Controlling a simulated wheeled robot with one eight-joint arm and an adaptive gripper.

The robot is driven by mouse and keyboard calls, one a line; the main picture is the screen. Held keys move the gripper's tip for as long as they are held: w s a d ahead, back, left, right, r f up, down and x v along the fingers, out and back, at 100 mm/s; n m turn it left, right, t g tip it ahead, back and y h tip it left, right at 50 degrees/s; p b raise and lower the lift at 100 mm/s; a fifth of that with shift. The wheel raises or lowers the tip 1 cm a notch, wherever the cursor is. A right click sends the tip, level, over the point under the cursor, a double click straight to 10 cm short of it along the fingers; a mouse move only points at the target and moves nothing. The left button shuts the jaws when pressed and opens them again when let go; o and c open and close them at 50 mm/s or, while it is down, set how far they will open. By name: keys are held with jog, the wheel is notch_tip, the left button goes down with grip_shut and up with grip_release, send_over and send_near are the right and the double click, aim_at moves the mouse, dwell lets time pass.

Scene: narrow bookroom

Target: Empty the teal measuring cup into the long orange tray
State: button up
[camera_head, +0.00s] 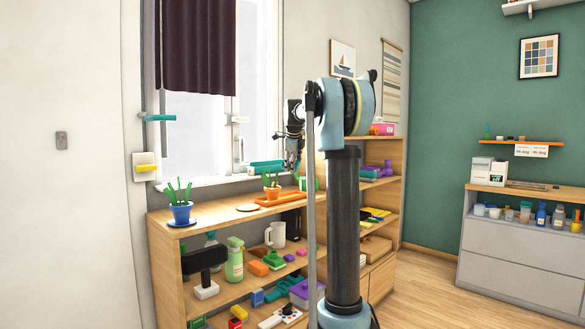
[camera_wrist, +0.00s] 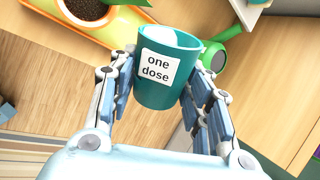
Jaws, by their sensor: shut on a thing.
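The teal measuring cup (camera_wrist: 152,92), with a white label reading "one dose", sits between the fingers of my gripper (camera_wrist: 160,80) in the wrist view. My gripper is shut on it. Something pale shows inside the cup's mouth. The long orange tray (camera_wrist: 97,37) shows at the upper left of the wrist view, apart from the cup. In the head view the tray (camera_head: 290,199) lies on the shelf top with a potted plant (camera_head: 271,187) on it. My gripper (camera_head: 290,150) is above the shelf there; I cannot make out the cup in that view.
A green watering can (camera_wrist: 222,52) stands near the cup's right side in the wrist view. The window is behind. Lower shelves hold many objects.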

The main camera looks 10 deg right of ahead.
jog(key=shift+w+a+f+n+g+h, duration=0.1)
jog(key=shift+n+g+h, duration=0.1)
jog(key=shift+h, duration=0.15)
jog(key=shift+w+a+n+g+h, duration=0.1)
jog(key=shift+g+h, duration=0.1)
jog(key=shift+h, duration=0.15)
dwell(0.5)
jog(key=shift+a+h, duration=0.1)
jog(key=shift+h, duration=0.2)
jog(key=shift+f, duration=0.1)
dwell(0.4)
jog(key=shift+s+d+y, duration=0.1)
jog(key=shift+d+y, duration=0.1)
jog(key=shift+y, duration=0.3)
jog(key=shift+s+d+r+m+t+y, duration=0.1)
jog(key=shift+d+r+m+t+y, duration=0.15)
jog(key=shift+y, duration=0.2)
jog(key=shift+s+d+m+t+y, duration=0.1)
jog(key=shift+m+t+y, duration=0.05)
jog(key=shift+t+y, duration=0.25)
jog(key=shift+y, duration=0.25)
